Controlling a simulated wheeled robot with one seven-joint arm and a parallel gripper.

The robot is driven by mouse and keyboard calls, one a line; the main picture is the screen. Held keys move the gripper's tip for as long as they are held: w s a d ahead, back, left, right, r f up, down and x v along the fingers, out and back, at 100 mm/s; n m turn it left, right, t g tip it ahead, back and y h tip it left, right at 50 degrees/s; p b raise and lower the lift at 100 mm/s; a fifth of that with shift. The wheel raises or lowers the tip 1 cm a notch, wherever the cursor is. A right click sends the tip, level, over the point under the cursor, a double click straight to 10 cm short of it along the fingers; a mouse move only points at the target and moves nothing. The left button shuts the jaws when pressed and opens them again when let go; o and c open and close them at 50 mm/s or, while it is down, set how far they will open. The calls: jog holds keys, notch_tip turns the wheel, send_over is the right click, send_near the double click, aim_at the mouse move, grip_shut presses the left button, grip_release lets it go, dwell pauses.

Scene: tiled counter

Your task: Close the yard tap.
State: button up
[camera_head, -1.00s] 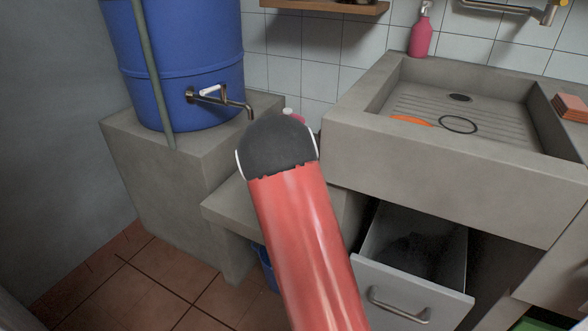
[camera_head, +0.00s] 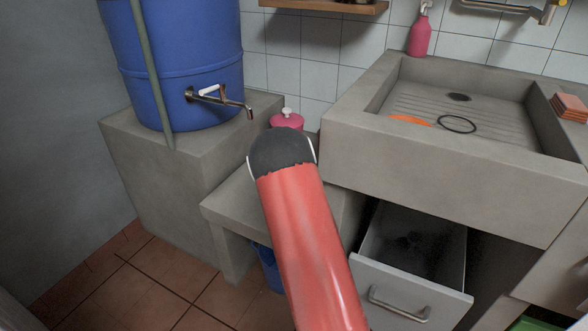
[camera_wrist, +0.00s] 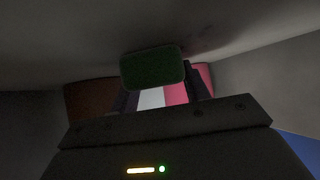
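A metal tap (camera_head: 231,101) juts right from the side of the blue barrel (camera_head: 190,100). Its white lever handle (camera_head: 209,90) slants upward to the right, roughly along the spout. No stream of water is visible at the spout. My arm stands in front of the low bench and hides my gripper in the head view. In the wrist view my gripper (camera_wrist: 160,94) has its dark fingers apart. A dark green rounded block (camera_wrist: 152,68) appears at their tips; I cannot tell whether it is held. The tap is not recognisable there.
A pink lidded container (camera_head: 287,121) stands behind my arm, right of the barrel. The concrete sink (camera_head: 440,160) fills the right side, above an open drawer (camera_head: 410,292). A second metal tap (camera_head: 500,8) is on the wall. A blue bucket (camera_head: 268,268) is under the bench.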

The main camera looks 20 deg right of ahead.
jog(key=c, duration=0.5)
jog(key=shift+r, duration=0.1)
